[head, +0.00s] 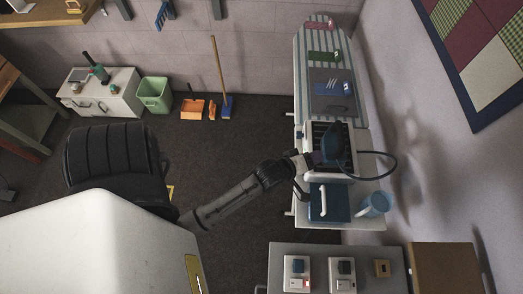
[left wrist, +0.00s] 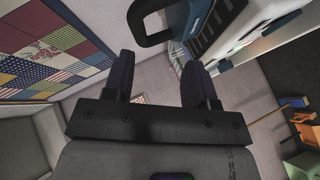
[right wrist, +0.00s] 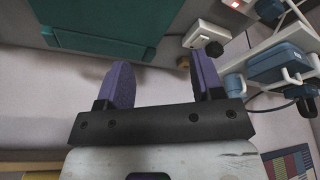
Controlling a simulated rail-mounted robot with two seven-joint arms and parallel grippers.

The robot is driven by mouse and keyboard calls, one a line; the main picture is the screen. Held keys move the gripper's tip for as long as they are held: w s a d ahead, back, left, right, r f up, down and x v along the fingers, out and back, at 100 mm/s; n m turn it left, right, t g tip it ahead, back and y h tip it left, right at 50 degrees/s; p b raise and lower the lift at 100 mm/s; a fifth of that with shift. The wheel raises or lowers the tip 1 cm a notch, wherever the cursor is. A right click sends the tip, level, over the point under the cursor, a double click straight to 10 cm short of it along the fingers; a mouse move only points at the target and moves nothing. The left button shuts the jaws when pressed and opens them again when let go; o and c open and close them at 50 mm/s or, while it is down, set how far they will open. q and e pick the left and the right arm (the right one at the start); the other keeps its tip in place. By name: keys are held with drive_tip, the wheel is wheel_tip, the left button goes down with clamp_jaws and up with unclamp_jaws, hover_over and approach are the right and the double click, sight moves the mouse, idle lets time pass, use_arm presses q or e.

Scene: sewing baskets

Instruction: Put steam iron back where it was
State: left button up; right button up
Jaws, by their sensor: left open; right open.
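The steam iron (head: 334,143), dark teal, sits at the rest end of the striped ironing board (head: 301,72), over a slatted dark rest (head: 345,163). Its cable loops out to the right. My left gripper (head: 314,158) is beside the iron in the head view; whether it touches cannot be told. In the left wrist view, my left gripper (left wrist: 157,60) is open with nothing between its fingers, and a dark loop handle (left wrist: 140,28) lies just beyond the fingertips. My right gripper (right wrist: 160,60) is open and empty in the right wrist view; I cannot make it out in the head view.
A blue box with a pale handle (head: 323,205) and a light blue mug (head: 373,205) stand at the board's near end. Cloth pieces (head: 333,88) lie on the board. A grey panel with switches (head: 321,261) is nearer. The dark floor (head: 250,135) left of the board is open.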

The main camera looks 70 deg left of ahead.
use_arm(q)
drive_tip(key=s+d+f+m+g+h, duration=0.1)
drive_tip(key=s+d+m+g, duration=0.3)
drive_tip(key=s+m, duration=0.4)
drive_tip(key=s+d+f+m+g+h, duration=0.1)
drive_tip(key=s+d+m+g, duration=0.2)
drive_tip(key=s+m+g, duration=0.3)
drive_tip(key=s+m, duration=0.3)
drive_tip(key=s, duration=0.3)
drive_tip(key=shift+d+h, duration=0.35)
drive_tip(key=shift+h, duration=0.05)
drive_tip(key=shift+s+a, duration=0.1)
drive_tip(key=shift+s, duration=0.05)
